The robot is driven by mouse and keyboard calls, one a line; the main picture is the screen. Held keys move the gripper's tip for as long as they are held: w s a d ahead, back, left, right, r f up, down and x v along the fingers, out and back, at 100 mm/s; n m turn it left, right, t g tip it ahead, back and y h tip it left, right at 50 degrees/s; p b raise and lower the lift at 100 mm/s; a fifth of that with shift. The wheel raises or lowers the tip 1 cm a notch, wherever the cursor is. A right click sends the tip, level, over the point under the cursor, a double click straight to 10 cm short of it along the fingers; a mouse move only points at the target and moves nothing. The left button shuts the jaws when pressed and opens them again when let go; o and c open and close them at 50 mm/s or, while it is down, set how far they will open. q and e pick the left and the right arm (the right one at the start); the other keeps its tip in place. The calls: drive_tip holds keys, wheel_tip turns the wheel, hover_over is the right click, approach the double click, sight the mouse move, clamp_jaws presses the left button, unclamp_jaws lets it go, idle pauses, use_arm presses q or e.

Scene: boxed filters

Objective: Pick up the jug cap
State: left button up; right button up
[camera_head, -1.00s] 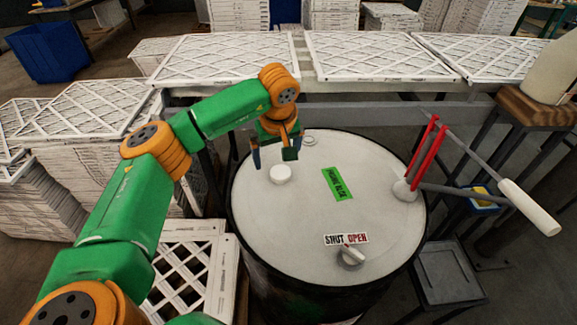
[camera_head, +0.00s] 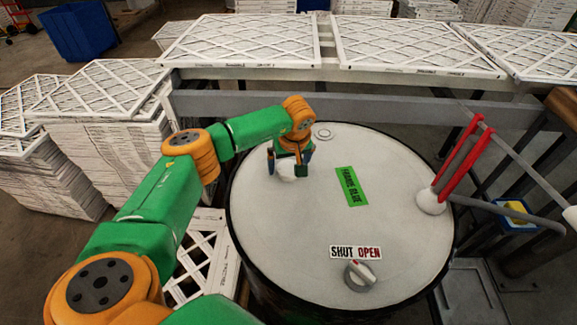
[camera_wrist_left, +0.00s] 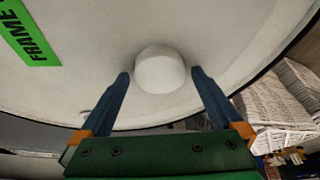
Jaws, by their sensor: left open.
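The jug cap, a round white cap (camera_head: 287,171), sits on the pale top of a drum (camera_head: 300,235), on its left side. My left gripper (camera_head: 290,167) is over the cap and partly hides it in the head view. In the left wrist view, the cap (camera_wrist_left: 160,70) shows between the two blue fingers of the left gripper (camera_wrist_left: 160,82), with a gap on each side. The left gripper is open and holds nothing. My right gripper is not in view.
The drum top also bears a green label (camera_head: 352,186), a SHUT/OPEN sign (camera_head: 355,252), a grey knob (camera_head: 360,275) and red handles (camera_head: 463,158) at the right. Stacked white filters (camera_head: 100,165) stand left; flat filters (camera_head: 240,40) lie behind.

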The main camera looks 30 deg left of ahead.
use_arm(q)
drive_tip(key=c, duration=1.2)
